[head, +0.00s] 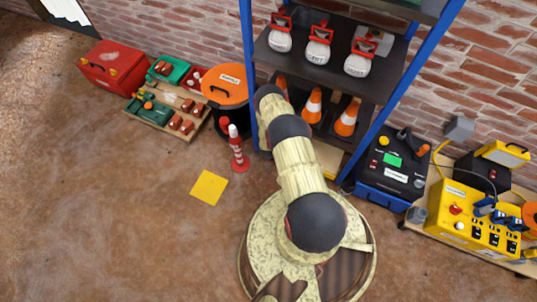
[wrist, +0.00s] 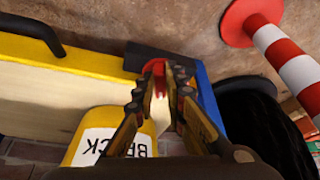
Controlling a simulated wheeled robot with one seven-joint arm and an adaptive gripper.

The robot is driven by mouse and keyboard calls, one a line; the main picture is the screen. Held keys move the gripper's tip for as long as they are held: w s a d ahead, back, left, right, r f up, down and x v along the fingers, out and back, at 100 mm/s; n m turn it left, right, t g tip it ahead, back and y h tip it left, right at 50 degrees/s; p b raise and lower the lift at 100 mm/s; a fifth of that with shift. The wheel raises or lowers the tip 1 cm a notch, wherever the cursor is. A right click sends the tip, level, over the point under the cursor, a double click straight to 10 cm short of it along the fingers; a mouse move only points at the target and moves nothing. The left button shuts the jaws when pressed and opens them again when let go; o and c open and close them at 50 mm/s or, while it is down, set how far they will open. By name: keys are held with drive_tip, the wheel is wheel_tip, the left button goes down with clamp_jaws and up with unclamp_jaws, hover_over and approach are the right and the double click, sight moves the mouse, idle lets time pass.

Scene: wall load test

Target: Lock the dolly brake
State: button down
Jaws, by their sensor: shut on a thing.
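In the wrist view a dolly with a pale wooden deck (wrist: 60,95) and a yellow edge (wrist: 75,60) lies in front of me. A red piece (wrist: 153,64), which looks like the brake lever, is at the dolly's corner. My gripper (wrist: 158,80) is shut on this red piece, which shows between and beyond its fingertips. The fingers hide part of it, so I cannot tell the brake's position. In the head view my arm hides the gripper and the brake. A pale wooden patch (head: 329,160) low in the shelf may be part of the dolly.
A yellow container (wrist: 95,130) with an upside-down label stands on the deck. A blue upright (wrist: 207,95) is close right of the gripper. A red-and-white post (wrist: 283,55) stands beyond it. In the head view the floor (head: 120,220) at left is mostly clear.

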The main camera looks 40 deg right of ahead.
drive_tip(key=n, duration=0.2)
drive_tip(key=n+t+y, duration=0.1)
drive_tip(key=n, duration=0.1)
drive_tip(key=d+n+y, duration=0.1)
drive_tip(key=n, duration=0.1)
drive_tip(key=shift+s, duration=0.3)
drive_tip(key=n, duration=0.2)
drive_tip(key=n+y, duration=0.1)
drive_tip(key=n, duration=0.1)
drive_tip(key=n+y, duration=0.1)
drive_tip(key=n, duration=0.1)
drive_tip(key=shift+d, duration=0.4)
drive_tip(key=shift+n, duration=0.3)
drive_tip(key=c, duration=1.8)
unclamp_jaws()
drive_tip(key=shift+c, duration=0.2)
